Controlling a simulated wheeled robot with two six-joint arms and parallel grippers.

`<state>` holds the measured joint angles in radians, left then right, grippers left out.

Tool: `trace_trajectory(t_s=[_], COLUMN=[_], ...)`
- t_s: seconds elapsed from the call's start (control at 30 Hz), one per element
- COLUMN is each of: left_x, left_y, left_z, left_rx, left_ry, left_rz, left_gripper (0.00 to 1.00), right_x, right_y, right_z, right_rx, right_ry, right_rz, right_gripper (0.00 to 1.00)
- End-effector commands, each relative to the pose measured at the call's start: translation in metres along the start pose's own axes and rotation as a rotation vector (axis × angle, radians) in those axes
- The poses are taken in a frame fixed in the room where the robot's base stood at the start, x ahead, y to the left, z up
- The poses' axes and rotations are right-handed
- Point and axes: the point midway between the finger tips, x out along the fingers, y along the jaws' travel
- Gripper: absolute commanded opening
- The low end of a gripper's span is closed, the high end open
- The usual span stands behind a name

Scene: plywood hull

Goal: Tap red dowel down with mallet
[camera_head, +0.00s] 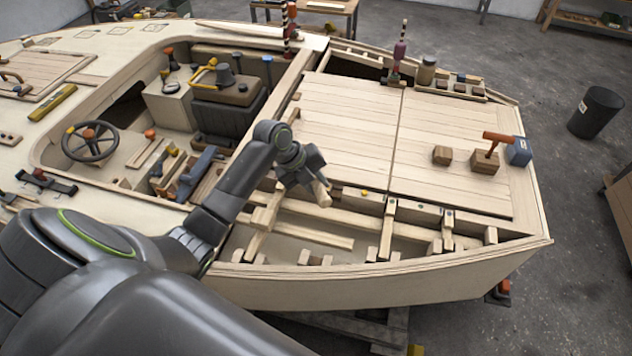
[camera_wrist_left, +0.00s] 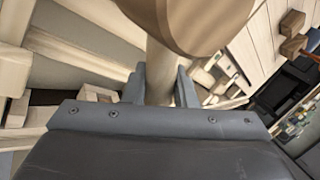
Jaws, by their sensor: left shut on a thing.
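My left gripper (camera_head: 316,186) is shut on the pale wooden handle of the mallet, above the open framed part of the hull. In the left wrist view the mallet's handle (camera_wrist_left: 160,75) stands between the two grey fingers (camera_wrist_left: 160,88). Its large brown head (camera_wrist_left: 192,20) fills the top middle of that view. In the head view only a small pale end (camera_head: 322,193) shows at the fingers. No plain red dowel can be made out for certain. My right gripper is not in view.
A smaller brown block (camera_head: 442,155) and a blue block (camera_head: 518,151) sit near the red piece. Pale ribs and beams (camera_head: 387,228) cross the open bay. The planked deck (camera_head: 350,120) is mostly clear. A tool row (camera_head: 450,88) lies along its far edge.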

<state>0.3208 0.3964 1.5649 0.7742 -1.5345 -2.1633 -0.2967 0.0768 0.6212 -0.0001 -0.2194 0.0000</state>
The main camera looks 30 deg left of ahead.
Motion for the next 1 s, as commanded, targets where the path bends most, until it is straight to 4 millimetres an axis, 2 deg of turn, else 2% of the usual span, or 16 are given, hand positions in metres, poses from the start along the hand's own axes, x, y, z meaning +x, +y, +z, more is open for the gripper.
trace_trajectory(t_s=[0.37,0.47,0.7,1.0], left_x=[0.0,0.007,0.046,0.016], left_y=[-0.001,0.004,0.025,0.008], left_z=[0.0,0.0,0.005,0.002], left_rx=[0.001,0.001,0.0,0.002], left_ry=[-0.001,-0.001,0.0,-0.002], left_rz=[-0.002,-0.001,0.0,-0.002], left_gripper=[0.0,0.0,0.0,0.0], right_x=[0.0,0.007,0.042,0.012], right_y=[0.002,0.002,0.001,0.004], right_z=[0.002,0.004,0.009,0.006], right_rx=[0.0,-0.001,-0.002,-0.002], right_ry=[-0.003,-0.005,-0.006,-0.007], right_rz=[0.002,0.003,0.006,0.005], right_gripper=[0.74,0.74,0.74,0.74])
